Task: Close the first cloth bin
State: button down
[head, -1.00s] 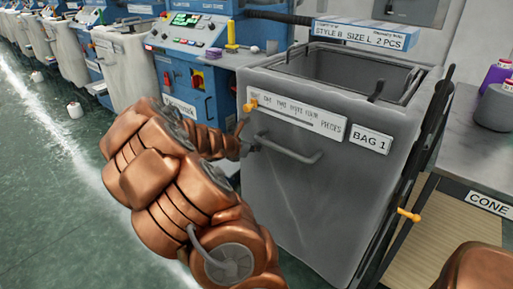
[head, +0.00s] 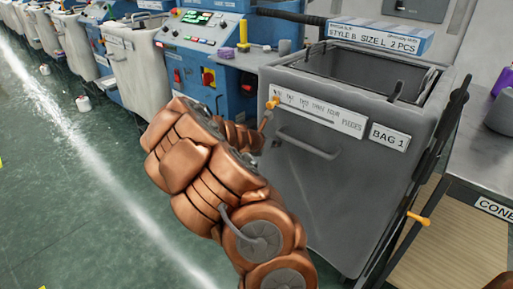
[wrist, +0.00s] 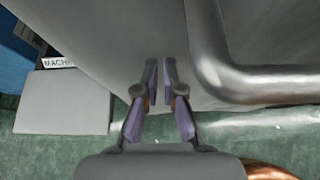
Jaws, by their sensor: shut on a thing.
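The first cloth bin (head: 345,205), a grey bin labelled BAG 1, stands at the right in the head view with its top open. Its front carries a bent grey bar handle (head: 305,147), which shows large at the right in the wrist view (wrist: 250,85). An orange-tipped lever (head: 273,103) is at the bin's left front edge. My gripper (wrist: 160,72) is against the grey bin, left of the handle, with its fingers close together. Orange shows at the fingers, seemingly the lever. My copper arm hides the grip in the head view.
Another orange-tipped lever (head: 418,218) sticks out at the bin's right side. A metal table (head: 485,150) with cones stands close on the right. Blue machines (head: 205,65) and more bins (head: 135,60) line up at the left.

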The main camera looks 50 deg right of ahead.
jog(key=a+f+p+v, duration=0.1)
jog(key=p+v, duration=0.1)
jog(key=v, duration=1.1)
jog(key=shift+a+f, duration=0.15)
jog(key=shift+f, duration=0.1)
jog(key=s+a+r+m+g+y, duration=0.1)
jog(key=s+a+m+y, duration=0.45)
jog(key=a, duration=0.65)
jog(key=s+a+m+y, duration=0.2)
jog(key=s+a+m, duration=0.5)
jog(key=a, duration=0.6)
jog(key=s+a+r+m+g+y, duration=0.1)
jog(key=s+a+m+y, duration=0.35)
jog(key=s+a, duration=0.55)
jog(key=a+r+p, duration=0.3)
jog(key=r+p, duration=1.8)
jog(key=r, duration=0.1)
jog(key=shift+w+t, duration=0.15)
jog(key=shift+t, duration=0.25)
